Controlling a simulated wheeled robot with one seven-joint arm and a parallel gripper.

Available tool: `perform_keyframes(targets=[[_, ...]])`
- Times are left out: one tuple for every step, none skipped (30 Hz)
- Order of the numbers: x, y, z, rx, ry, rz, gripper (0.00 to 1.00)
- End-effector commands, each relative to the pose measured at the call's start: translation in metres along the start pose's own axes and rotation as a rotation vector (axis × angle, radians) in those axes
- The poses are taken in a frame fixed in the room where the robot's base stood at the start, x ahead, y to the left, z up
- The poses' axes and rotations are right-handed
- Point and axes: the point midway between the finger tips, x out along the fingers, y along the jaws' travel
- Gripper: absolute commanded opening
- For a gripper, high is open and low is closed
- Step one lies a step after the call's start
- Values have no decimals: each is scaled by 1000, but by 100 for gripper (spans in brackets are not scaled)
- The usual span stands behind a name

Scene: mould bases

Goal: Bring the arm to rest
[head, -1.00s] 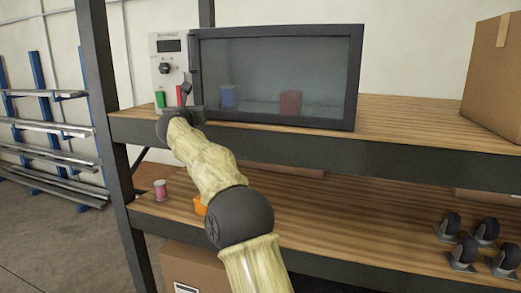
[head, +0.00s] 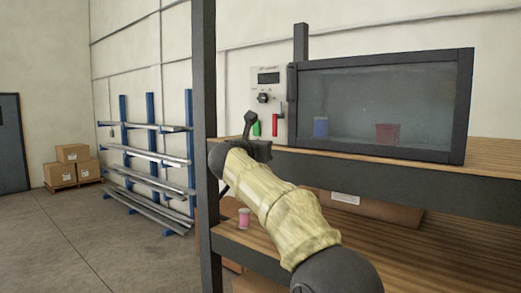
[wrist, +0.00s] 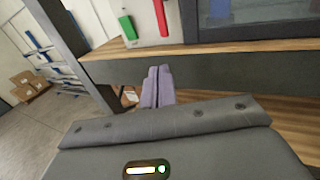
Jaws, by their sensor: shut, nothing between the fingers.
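My gripper (head: 248,127) is raised in front of the control panel at the left end of the upper shelf. In the wrist view its two fingers (wrist: 157,86) lie together with nothing between them. The panel (head: 266,88) has a dark display, a knob, a green switch (head: 257,129) and a red lever (head: 276,118). The green switch and red lever also show at the top of the wrist view. My gripper is apart from the shelf edge in the wrist view. In the head view my gripper overlaps part of the panel's left side.
A dark-framed glass-fronted cabinet (head: 376,105) stands right of the panel, with a blue container (head: 320,128) and a red container (head: 387,134) behind the glass. A shelf post (head: 204,185) rises close left of my arm. A pink spool (head: 244,218) is on the lower shelf.

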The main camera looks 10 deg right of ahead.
Motion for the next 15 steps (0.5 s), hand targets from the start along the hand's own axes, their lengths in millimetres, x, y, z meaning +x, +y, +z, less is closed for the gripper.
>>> perform_keyframes(targets=[[0, 0, 0, 0, 0, 0, 0], [0, 0, 0, 0, 0, 0, 0], [0, 1, 0, 0, 0, 1, 0], [0, 1, 0, 0, 0, 2, 0], [-1, 1, 0, -3, -1, 3, 0], [-1, 2, 0, -14, -3, 5, 0], [-1, 2, 0, -29, -7, 7, 0], [-1, 3, -1, -51, -12, 11, 0], [-1, 4, -4, -93, -20, 20, 0], [-1, 5, -5, -135, -30, 28, 0], [-2, 7, -7, -186, -40, 38, 0], [-3, 9, -11, -267, -57, 55, 0], [-4, 11, -15, -336, -70, 71, 0], [-5, 13, -20, -412, -83, 88, 0], [-8, 16, -28, -520, -101, 113, 0]])
